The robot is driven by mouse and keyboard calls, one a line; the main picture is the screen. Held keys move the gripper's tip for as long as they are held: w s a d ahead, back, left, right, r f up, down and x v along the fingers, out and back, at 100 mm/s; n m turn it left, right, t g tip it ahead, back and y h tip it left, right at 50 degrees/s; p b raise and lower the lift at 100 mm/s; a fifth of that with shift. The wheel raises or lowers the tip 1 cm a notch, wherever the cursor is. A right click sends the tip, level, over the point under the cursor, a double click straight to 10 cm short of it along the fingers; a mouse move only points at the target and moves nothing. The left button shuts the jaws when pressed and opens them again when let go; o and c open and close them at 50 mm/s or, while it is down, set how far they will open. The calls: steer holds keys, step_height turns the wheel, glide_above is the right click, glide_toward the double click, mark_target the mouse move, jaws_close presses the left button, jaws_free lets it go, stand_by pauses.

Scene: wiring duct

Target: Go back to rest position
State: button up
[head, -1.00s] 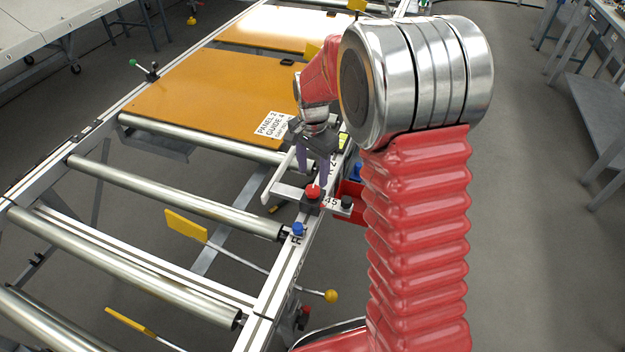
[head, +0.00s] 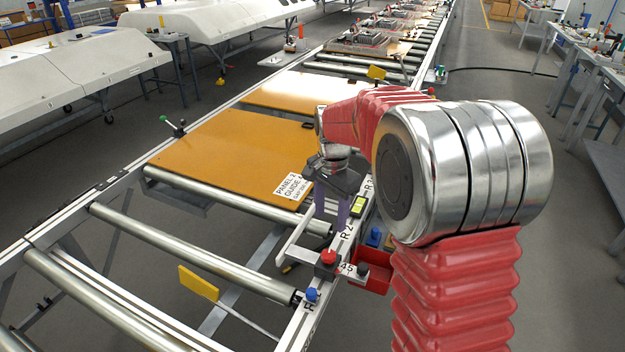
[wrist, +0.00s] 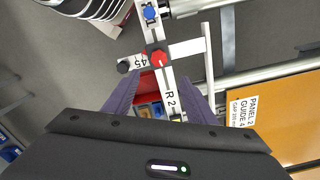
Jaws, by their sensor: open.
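My gripper (head: 331,218) is open and empty, its two purple fingers pointing down above the rail at the near right corner of the orange panel. In the wrist view my gripper (wrist: 161,88) shows its fingers spread either side of the rail marked R 2. A red knob (head: 328,257) on a stop with a white bar sits just below and nearer than the fingertips. In the wrist view the red knob (wrist: 159,58) lies beyond the fingertips. My red ribbed arm hides part of the rail's right side.
The orange panel (head: 225,150) labelled "PANEL 2 GUIDE 4" lies on the roller conveyor. A blue knob (head: 312,294), a black knob (head: 362,269) and a red bin (head: 374,284) are by the rail. A yellow flag (head: 198,283) stands among the rollers.

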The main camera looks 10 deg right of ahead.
steer(key=s+a+r+n+t, duration=0.1)
steer(key=s+r+n, duration=0.4)
steer(key=s, duration=0.8)
steer(key=s+a+r+n+t, duration=0.1)
steer(key=s+r+n+t, duration=0.3)
steer(key=s, duration=0.9)
steer(key=shift+s+r+n+t, duration=0.35)
steer(key=shift+r+n, duration=0.35)
steer(key=shift+n, duration=0.7)
